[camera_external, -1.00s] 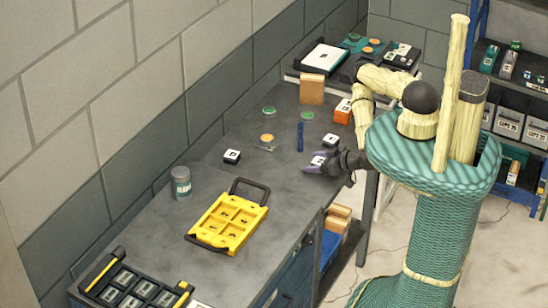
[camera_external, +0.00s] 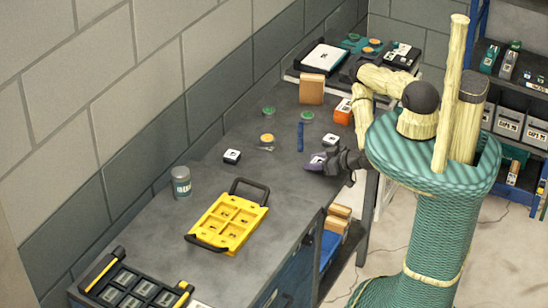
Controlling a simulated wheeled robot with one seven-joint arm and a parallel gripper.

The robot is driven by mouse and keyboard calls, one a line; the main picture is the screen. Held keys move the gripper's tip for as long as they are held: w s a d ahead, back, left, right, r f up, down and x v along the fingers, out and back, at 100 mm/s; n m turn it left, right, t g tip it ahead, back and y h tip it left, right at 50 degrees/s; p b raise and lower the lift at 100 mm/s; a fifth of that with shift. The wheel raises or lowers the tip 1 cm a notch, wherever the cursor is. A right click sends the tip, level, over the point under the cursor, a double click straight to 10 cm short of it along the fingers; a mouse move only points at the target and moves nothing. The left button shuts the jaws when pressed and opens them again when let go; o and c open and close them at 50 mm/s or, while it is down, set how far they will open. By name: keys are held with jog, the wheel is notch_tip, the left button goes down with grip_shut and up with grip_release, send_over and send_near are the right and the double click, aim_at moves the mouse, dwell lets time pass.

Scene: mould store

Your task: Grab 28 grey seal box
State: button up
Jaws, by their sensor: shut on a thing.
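A similar small dark box with a white label (camera_external: 331,140) lies just behind the gripper. Another small black box with a white label (camera_external: 232,156) sits farther left on the bench. Its marking is too small to read.
A blue strip (camera_external: 300,136), an orange box (camera_external: 344,112) and a cardboard block (camera_external: 311,90) stand behind. The bench between gripper and yellow tray is clear.

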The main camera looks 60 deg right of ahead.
aim_at(316, 161)
jog(key=shift+r, duration=0.65)
notch_tip(316, 161, up, 9)
jog(key=p, duration=0.6)
jog(key=shift+f, duration=0.2)
